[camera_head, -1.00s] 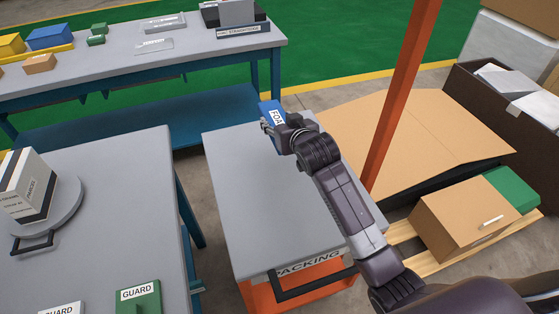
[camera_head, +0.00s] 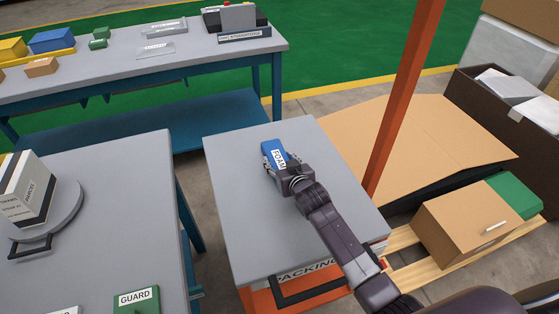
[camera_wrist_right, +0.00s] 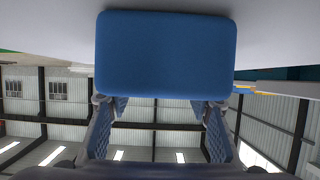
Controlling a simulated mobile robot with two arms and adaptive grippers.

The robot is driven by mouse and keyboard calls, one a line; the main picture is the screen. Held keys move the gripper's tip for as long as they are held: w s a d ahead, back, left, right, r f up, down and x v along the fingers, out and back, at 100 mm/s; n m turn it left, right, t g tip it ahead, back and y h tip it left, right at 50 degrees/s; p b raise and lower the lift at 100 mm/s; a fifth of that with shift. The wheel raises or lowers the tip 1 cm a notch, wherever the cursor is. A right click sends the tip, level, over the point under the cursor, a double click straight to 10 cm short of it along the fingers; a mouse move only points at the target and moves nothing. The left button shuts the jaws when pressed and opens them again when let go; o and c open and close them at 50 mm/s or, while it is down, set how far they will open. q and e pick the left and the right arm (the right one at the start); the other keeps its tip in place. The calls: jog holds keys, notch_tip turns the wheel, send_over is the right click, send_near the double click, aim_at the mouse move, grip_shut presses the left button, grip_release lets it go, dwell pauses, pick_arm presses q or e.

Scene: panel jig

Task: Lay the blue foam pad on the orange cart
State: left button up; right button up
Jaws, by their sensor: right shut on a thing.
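The blue foam pad (camera_head: 275,152), with a white FOAM label, is in my right gripper (camera_head: 277,165) over the far part of the orange cart's grey top (camera_head: 250,215). The right gripper is shut on the pad. In the right wrist view the pad (camera_wrist_right: 167,55) fills the upper middle, between the two fingers of the gripper (camera_wrist_right: 160,115). The grey surface shows close behind the pad; I cannot tell whether the pad touches it. My left gripper is not in view.
A grey table (camera_head: 110,200) on the left holds a boxed parcel (camera_head: 27,190) and a green GUARD block (camera_head: 137,300). A blue-legged workbench (camera_head: 130,68) stands behind. An orange post (camera_head: 402,95) rises right of the cart. The cart top is otherwise clear.

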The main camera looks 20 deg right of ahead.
jog(key=o, duration=1.2)
jog(key=shift+f, duration=0.1)
jog(key=shift+c, duration=0.2)
jog(key=v, duration=1.2)
jog(key=shift+r+p, duration=0.2)
jog(key=shift+p, duration=0.1)
